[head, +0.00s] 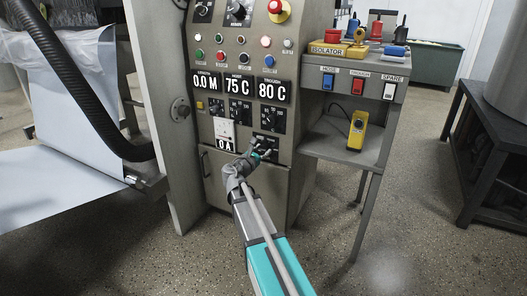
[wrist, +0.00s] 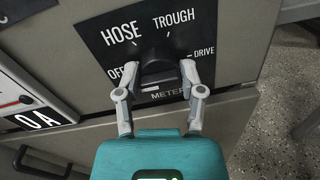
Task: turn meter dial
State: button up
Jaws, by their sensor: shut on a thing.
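The meter dial (wrist: 158,68) is a black knob on a black plate marked OFF, HOSE, TROUGH, DRIVE and METER, in the wrist view. My gripper (wrist: 157,72) is shut on the dial, one finger on each side of it. In the head view my gripper (head: 262,155) reaches the lower right of the control panel, and the dial is largely hidden behind it. The dial's exact pointing is hard to tell. The ammeter (head: 224,134) left of the dial reads 0 A, and its readout also shows in the wrist view (wrist: 42,119).
The panel (head: 240,75) has displays reading 0.0 M, 75 C and 80 C, with buttons above. A side shelf (head: 345,138) to the right holds a yellow device (head: 357,131), below switches marked HOSE, TROUGH and SPARE. A thick black hose (head: 85,95) hangs at left.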

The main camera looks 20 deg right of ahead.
jog(key=shift+s+a+m, duration=0.1)
jog(key=shift+a+m, duration=0.2)
jog(key=shift+m, duration=0.1)
jog(key=m, duration=0.3)
jog(key=shift+a, duration=0.1)
jog(key=m+p, duration=0.1)
jog(key=m, duration=0.2)
jog(key=shift+m+y, duration=0.3)
jog(key=shift+m, duration=2)
jog(key=o, duration=1.1)
jog(key=shift+s, duration=0.1)
